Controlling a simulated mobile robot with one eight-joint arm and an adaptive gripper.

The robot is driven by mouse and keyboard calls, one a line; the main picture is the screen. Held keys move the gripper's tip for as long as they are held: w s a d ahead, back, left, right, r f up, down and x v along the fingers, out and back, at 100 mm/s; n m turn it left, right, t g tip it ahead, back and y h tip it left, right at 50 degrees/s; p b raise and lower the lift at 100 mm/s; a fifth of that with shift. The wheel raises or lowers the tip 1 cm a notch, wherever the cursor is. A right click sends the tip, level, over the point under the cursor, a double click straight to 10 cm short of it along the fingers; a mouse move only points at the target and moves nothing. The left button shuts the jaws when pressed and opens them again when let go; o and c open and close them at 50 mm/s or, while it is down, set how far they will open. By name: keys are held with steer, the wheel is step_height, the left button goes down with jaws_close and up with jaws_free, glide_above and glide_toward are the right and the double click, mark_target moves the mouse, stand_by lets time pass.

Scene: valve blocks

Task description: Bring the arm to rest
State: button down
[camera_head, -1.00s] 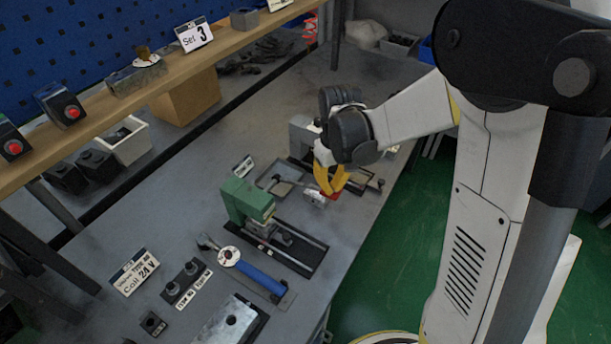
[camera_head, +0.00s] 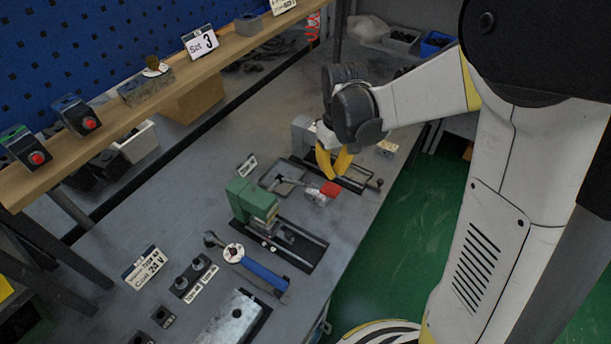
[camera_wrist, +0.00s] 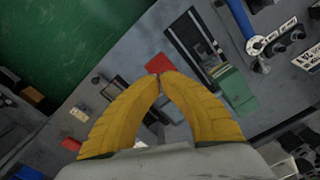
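My gripper (camera_head: 334,168) has yellow fingers and hangs above the far part of the bench in the head view. In the wrist view its two fingertips (camera_wrist: 159,76) meet, with nothing seen between them. A metal valve block with a red part (camera_head: 330,189) lies on the bench just in front of the fingers, and a gap shows between them. The red part (camera_wrist: 158,64) also shows just beyond the fingertips in the wrist view. A green block (camera_head: 251,198) stands on a dark plate nearer the camera.
A blue-handled torque wrench (camera_head: 262,272) lies on the grey bench (camera_head: 200,220), near small dark fittings (camera_head: 193,277) and a metal plate (camera_head: 232,318). A wooden shelf (camera_head: 110,120) with red-button boxes runs along the left. Green floor (camera_head: 400,240) is open to the right.

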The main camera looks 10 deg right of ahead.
steer(key=shift+s+r+t+b, duration=0.35)
steer(key=shift+s+b, duration=0.1)
steer(key=shift+b, duration=0.3)
steer(key=s+m+t+b, duration=0.3)
steer(key=s+t+b, duration=0.3)
steer(key=s+b, duration=0.5)
steer(key=shift+s+f, duration=0.3)
steer(key=shift+s, duration=0.75)
steer(key=shift+t, duration=0.25)
